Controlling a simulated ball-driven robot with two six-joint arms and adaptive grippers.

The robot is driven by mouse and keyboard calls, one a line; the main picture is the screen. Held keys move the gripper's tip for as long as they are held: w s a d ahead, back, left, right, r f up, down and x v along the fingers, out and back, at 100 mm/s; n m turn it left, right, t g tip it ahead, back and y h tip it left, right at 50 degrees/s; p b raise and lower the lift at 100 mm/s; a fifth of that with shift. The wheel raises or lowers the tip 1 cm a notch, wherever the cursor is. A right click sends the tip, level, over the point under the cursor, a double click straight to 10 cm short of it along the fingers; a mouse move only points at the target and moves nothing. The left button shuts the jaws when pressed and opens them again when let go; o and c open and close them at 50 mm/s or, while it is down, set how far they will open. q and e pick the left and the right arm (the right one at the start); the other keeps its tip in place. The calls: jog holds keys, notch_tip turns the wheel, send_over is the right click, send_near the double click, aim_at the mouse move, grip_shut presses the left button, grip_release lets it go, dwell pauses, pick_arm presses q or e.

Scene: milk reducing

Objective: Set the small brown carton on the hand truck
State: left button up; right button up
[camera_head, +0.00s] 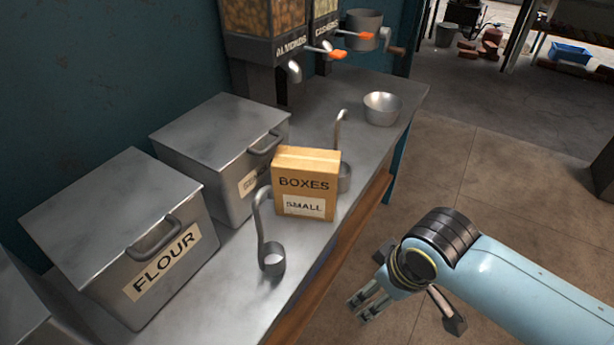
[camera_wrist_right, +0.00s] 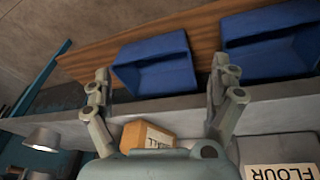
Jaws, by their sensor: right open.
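The small brown carton (camera_head: 307,172), with the words BOXES and SMALL on its front, stands upright on the grey counter between the metal bins and the front edge. It also shows partly in the right wrist view (camera_wrist_right: 146,135), beyond the gripper's base. My right gripper (camera_head: 408,306) is open and empty, in front of the counter and to the right of the carton, apart from it. Its two spread fingers show in the right wrist view (camera_wrist_right: 160,85). My left gripper is in neither view. I cannot clearly make out a hand truck.
A FLOUR bin (camera_head: 118,235) and a second lidded bin (camera_head: 222,145) stand behind the carton. A ladle (camera_head: 270,258) is close on its left, another partly behind it. A bowl (camera_head: 382,108) is farther back. Blue bins (camera_wrist_right: 155,65) sit below the counter.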

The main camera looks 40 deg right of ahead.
jog(key=w+a+r+n+y+p, duration=0.1)
jog(key=w+r, duration=0.2)
jog(key=r, duration=0.4)
jog(key=w+r+n+p, duration=0.1)
jog(key=w+r, duration=0.1)
jog(key=r, duration=0.5)
jog(key=n+y, duration=0.3)
jog(key=n, duration=0.3)
send_near(308, 158)
jog(key=shift+s+r+p, duration=0.25)
jog(key=shift+s+p, duration=0.15)
jog(key=shift+s, duration=0.05)
jog(key=shift+w+f, duration=0.2)
jog(key=shift+f, duration=0.05)
jog(key=x, duration=0.5)
jog(key=shift+w+a+f, duration=0.15)
jog(key=shift+a+f, duration=0.05)
jog(key=x, duration=0.5)
jog(key=shift+w+f, duration=0.2)
jog(key=shift+f, duration=0.05)
jog(key=shift+d, duration=0.1)
jog(key=shift+f, duration=0.3)
